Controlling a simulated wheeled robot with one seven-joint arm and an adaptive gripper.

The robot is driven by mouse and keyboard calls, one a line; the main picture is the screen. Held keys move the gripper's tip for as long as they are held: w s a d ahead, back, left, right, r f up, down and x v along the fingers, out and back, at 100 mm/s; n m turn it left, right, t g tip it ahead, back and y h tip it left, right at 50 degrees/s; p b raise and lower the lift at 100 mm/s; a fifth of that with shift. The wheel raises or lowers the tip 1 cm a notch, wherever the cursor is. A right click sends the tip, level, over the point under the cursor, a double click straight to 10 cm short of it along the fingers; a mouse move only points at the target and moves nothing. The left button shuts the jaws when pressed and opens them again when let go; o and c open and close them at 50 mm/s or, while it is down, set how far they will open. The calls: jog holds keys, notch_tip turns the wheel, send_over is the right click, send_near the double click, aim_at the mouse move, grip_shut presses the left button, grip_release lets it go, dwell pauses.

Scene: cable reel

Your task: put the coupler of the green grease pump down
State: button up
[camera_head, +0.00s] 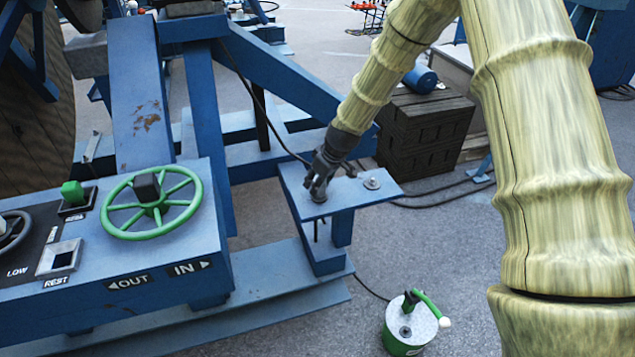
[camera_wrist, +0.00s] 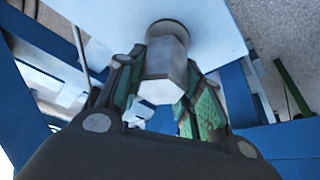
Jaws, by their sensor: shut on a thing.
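My gripper (camera_head: 318,187) is over the left part of a small blue plate (camera_head: 385,188). In the wrist view its green-padded fingers (camera_wrist: 165,90) are shut on a grey metal six-sided piece, which looks like the coupler (camera_wrist: 168,70). The coupler's far end, with a darker round rim, is at or close to the plate; I cannot tell whether it is touching. In the head view the fingers mostly hide it. The green grease pump (camera_head: 402,336), a can with a grey lid and green handle, stands on the floor below right. A dark hose leads from it towards the plate.
A round metal fitting (camera_head: 372,183) sits on the plate right of my gripper. A blue console with a green handwheel (camera_head: 151,205) stands at left. Blue beams rise behind, and a dark crate (camera_head: 425,130) stands behind right.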

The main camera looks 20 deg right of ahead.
jog(key=shift+f, duration=0.6)
jog(key=shift+f, duration=0.2)
jog(key=o, duration=1.1)
jog(key=shift+r, duration=0.25)
jog(key=shift+b+v, duration=1.15)
jog(key=shift+v, duration=4.8)
